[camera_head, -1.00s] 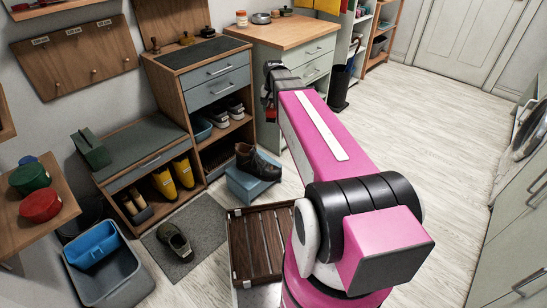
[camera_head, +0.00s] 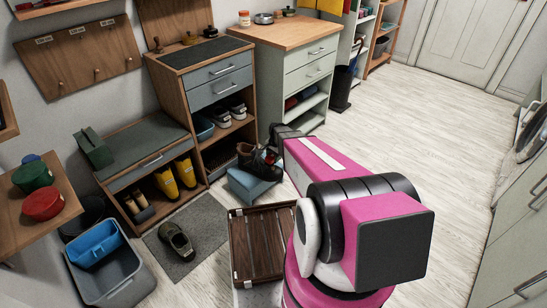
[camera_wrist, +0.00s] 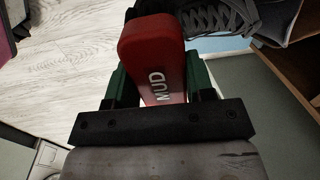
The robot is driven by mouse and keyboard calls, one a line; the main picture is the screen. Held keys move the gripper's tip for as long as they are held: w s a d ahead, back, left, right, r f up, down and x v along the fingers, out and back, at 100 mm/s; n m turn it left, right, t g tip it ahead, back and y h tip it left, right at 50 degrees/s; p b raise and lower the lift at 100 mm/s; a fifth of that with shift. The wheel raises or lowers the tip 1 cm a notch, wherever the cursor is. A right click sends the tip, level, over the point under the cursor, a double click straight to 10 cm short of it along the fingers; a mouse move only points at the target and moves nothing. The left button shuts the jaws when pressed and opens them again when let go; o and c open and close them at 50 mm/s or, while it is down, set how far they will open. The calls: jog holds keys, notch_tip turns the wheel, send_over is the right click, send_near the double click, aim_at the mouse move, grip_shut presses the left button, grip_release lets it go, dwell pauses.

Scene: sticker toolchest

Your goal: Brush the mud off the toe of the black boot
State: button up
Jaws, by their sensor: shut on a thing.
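The black boot (camera_head: 250,158) stands on a blue step stool (camera_head: 245,186) by the tall wooden cabinet. In the wrist view its grey laces and dark upper (camera_wrist: 245,18) show at the top right. My gripper (camera_head: 278,149) is down at the boot's right side. It is shut on a red brush (camera_wrist: 155,55) lettered "MUD", held between the green fingers in the wrist view. The brush's far end is at the boot. Its bristles are hidden, and I cannot tell whether they touch the boot. Mud on the toe cannot be made out.
A slatted wooden tray (camera_head: 258,245) lies in front of the stool. A grey mat with a dark shoe (camera_head: 176,241) is left of it. A shelf with yellow boots (camera_head: 177,178) and the cabinet stand behind. The floor to the right is clear.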

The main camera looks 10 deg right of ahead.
jog(key=shift+w+a+f, duration=0.1)
jog(key=shift+a+f, duration=0.05)
jog(key=shift+f, duration=1.3)
jog(key=shift+w+a+f, duration=0.1)
jog(key=shift+f, duration=1.35)
jog(key=shift+a+f, duration=0.1)
jog(key=shift+f, duration=0.9)
jog(key=shift+w, duration=0.1)
